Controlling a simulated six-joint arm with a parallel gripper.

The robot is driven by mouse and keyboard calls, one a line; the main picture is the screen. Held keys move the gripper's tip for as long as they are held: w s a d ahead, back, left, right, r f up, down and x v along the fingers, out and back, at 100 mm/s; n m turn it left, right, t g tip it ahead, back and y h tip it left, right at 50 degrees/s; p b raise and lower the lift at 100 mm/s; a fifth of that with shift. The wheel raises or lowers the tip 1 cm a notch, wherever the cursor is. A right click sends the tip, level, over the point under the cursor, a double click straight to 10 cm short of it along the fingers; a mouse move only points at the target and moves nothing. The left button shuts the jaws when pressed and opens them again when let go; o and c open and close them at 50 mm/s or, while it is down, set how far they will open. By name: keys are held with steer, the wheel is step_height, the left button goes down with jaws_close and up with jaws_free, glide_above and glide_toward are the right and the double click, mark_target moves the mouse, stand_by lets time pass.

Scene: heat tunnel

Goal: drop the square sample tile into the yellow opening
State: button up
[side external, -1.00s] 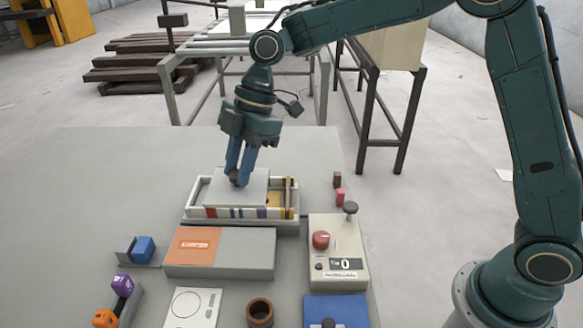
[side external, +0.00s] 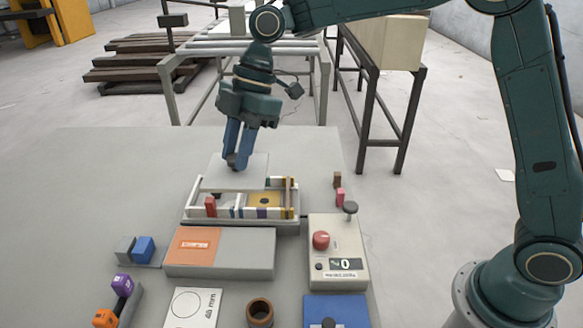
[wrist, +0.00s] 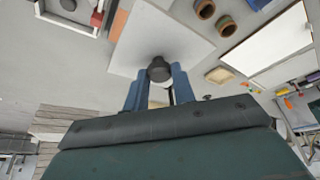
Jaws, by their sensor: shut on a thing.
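My gripper (side external: 237,163) is shut on the dark knob (wrist: 159,70) of a flat pale lid (side external: 256,167). The lid also shows in the wrist view (wrist: 165,35), beneath the fingers. In the side view it is held above and behind the back part of a low white-walled tray (side external: 190,213). A yellow square with a dark round hole (side external: 264,200) shows in the right part of the tray, uncovered. I cannot tell which thing is the square sample tile.
A red block (side external: 210,206) stands in the tray's left part. An orange-and-grey box (side external: 240,254) lies in front. A control box (side external: 340,280) with a red button and dark knob stands at right. A brown cup (side external: 260,312) is nearer. The table's left side is mostly clear.

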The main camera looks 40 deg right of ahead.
steer(key=w+d+f, duration=0.9)
steer(key=d+f, duration=0.1)
steer(key=d, duration=0.2)
steer(key=shift+d, duration=0.2)
steer(key=shift+f, duration=0.3)
steer(key=shift+f, duration=2.65)
steer(key=shift+s+f, duration=0.1)
steer(key=shift+f, duration=2.05)
steer(key=o, duration=1.1)
steer(key=shift+r, duration=0.1)
steer(key=v, duration=1.3)
steer(key=shift+d+r, duration=0.2)
steer(key=shift+r, duration=0.05)
